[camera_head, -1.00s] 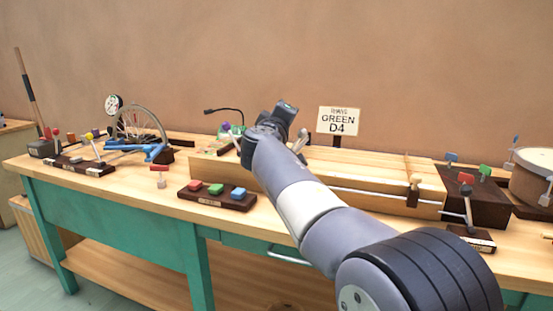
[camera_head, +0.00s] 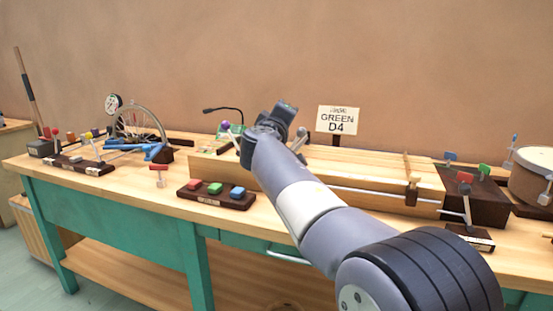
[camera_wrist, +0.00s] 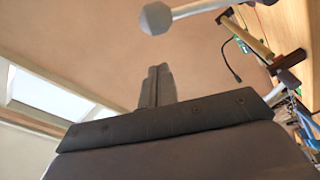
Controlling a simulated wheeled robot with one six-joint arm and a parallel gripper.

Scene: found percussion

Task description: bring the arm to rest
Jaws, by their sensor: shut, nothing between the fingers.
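My gripper shows in the wrist view (camera_wrist: 158,86) with its two dark fingers together and nothing between them. It points up at the bare wall, with a window at the left of that view. In the head view my arm reaches from the lower right over the workbench (camera_head: 130,196). Its wrist end is above the long wooden box (camera_head: 330,168), and the fingertips are hard to make out there. In the wrist view a grey ball-headed mallet (camera_wrist: 156,18) is close to the gripper, apart from the fingers.
A block with red, green and blue buttons (camera_head: 217,195) sits at the bench front. A bicycle wheel (camera_head: 140,125) stands left. A "GREEN D4" sign (camera_head: 338,120) stands behind the box. A dark box with coloured tabs (camera_head: 480,205) and a drum (camera_head: 533,176) are right. The space above is clear.

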